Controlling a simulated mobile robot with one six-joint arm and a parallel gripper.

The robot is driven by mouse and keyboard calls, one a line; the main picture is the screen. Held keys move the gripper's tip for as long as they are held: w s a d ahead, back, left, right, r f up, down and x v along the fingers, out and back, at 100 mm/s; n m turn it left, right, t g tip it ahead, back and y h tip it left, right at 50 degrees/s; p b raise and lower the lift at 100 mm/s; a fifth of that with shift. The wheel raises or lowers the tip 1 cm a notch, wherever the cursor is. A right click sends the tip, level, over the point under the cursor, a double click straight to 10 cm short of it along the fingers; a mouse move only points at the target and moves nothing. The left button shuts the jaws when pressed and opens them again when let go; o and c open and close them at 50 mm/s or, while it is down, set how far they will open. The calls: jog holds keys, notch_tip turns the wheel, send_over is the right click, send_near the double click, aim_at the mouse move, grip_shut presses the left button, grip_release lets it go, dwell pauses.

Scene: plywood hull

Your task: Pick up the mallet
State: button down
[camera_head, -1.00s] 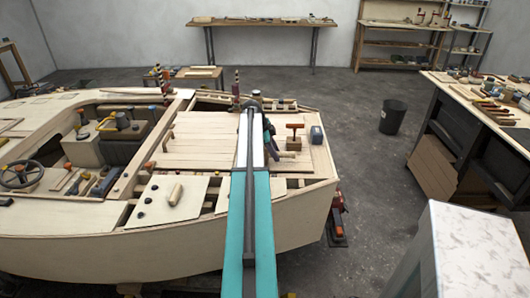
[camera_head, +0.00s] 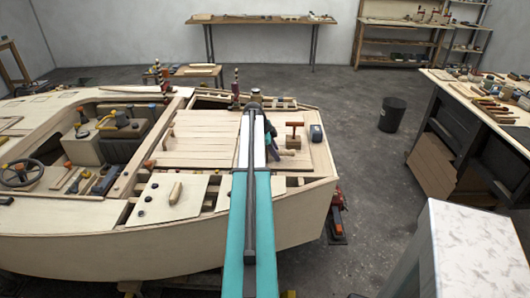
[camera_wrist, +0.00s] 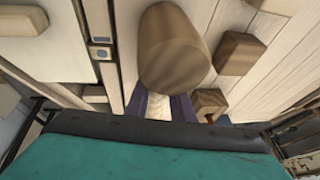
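The mallet (camera_head: 294,126) stands on the pale plank deck of the hull in the head view, its brown wooden head up and its handle down. My gripper (camera_head: 271,140) is just left of it, partly hidden behind my arm. In the wrist view a large rounded wooden piece, which looks like the mallet head (camera_wrist: 178,48), is close to the camera and beyond the fingers. My gripper (camera_wrist: 162,106) shows two dark blue fingers apart, with pale deck between them. I see nothing held. The handle is not clear in the wrist view.
Small wooden blocks (camera_wrist: 238,53) are near the fingers in the wrist view. A wooden peg (camera_head: 175,193) lies on a panel further left. Deck planks left of my arm are mostly clear.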

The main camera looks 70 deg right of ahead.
aim_at(278, 151)
jog(key=shift+r, duration=0.2)
jog(key=shift+r+b, duration=0.7)
jog(key=shift+r, duration=0.8)
jog(key=shift+s+a+r, duration=0.1)
jog(key=shift+a, duration=0.2)
jog(key=s+a+b, duration=0.1)
jog(key=a, duration=0.4)
jog(key=s+a+r+b, duration=0.1)
jog(key=a, duration=0.4)
jog(key=s+a+b, duration=0.1)
jog(key=s+a, duration=0.1)
jog(key=a, duration=0.2)
jog(key=shift+a+r, duration=0.25)
jog(key=shift+a, duration=0.15)
